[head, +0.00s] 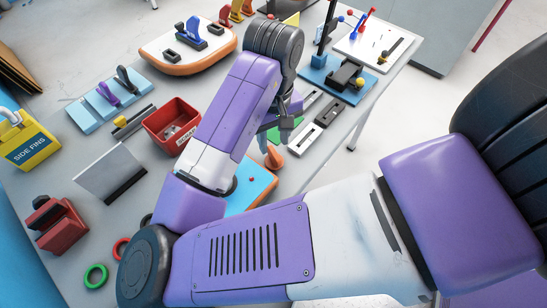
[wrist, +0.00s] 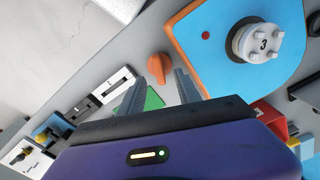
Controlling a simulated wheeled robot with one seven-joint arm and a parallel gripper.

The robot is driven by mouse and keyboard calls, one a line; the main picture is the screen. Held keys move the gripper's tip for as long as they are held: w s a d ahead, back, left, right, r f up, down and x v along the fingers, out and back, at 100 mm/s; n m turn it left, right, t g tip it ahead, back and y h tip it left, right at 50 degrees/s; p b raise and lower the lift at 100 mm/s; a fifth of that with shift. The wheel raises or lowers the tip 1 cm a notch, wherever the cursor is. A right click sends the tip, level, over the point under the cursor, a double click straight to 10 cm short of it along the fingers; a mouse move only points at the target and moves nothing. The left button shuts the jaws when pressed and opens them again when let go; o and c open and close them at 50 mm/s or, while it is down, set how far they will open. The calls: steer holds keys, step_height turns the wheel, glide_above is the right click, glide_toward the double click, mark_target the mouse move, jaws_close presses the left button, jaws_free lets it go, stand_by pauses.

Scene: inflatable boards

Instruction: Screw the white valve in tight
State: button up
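The white valve (wrist: 258,42), marked with a 3, sits in a dark ring on a blue board with an orange edge (wrist: 224,76) in the wrist view. Whether it is fully seated I cannot tell. In the head view the board (head: 258,186) is partly covered by my arm, and the valve is hidden. My gripper (wrist: 165,84) is open, with its two fingers apart and nothing held. It is over the table to the left of the valve in the wrist view. In the head view my gripper (head: 285,126) is partly hidden behind my forearm.
An orange knob-like piece (wrist: 153,40) stands beside the board, near my fingers. A green piece (wrist: 153,98) lies beyond the fingers. A red bin (head: 172,124), slotted blocks (head: 318,124) and a yellow "SIDE FINS" box (head: 27,141) stand around the table.

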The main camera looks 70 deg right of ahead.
mark_target(274, 152)
step_height(274, 152, down, 4)
steer(key=shift+d+f, duration=0.1)
steer(key=shift+f, duration=0.1)
jaws_close()
